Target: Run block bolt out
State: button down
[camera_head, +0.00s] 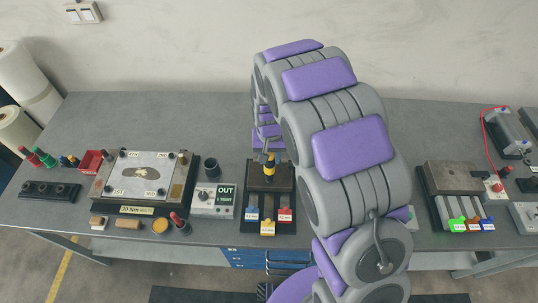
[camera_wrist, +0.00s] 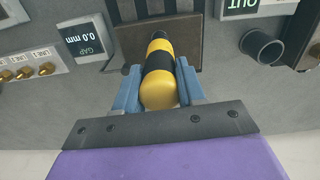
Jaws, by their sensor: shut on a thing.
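My gripper (camera_wrist: 158,76) has its blue fingers closed on both sides of a yellow-and-black driver handle (camera_wrist: 158,88). The driver also shows in the head view (camera_head: 269,161), standing roughly upright on a dark block (camera_head: 258,181) at the middle of the bench. In the wrist view its far end points at that brown-black block (camera_wrist: 150,53). The bolt itself and the driver's tip contact are hidden. A small box with an "OUT" display (camera_head: 226,190) stands just left of the block; a smaller line under it seems to read "1 TIGHT".
Blue, yellow and red tags (camera_head: 268,216) sit before the block. Left are a metal plate fixture (camera_head: 124,186), a dark cup (camera_head: 212,168) and a red bin (camera_head: 91,161). A "GAP 0.0 mm" display (camera_wrist: 88,40) shows in the wrist view. My arm hides the bench right of the block.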

jog(key=shift+f, duration=0.3)
dwell(0.5)
jog(key=shift+r, duration=0.3)
dwell(1.2)
jog(key=shift+r+p, duration=0.85)
jog(key=shift+r, duration=1.95)
jog(key=shift+w, duration=0.1)
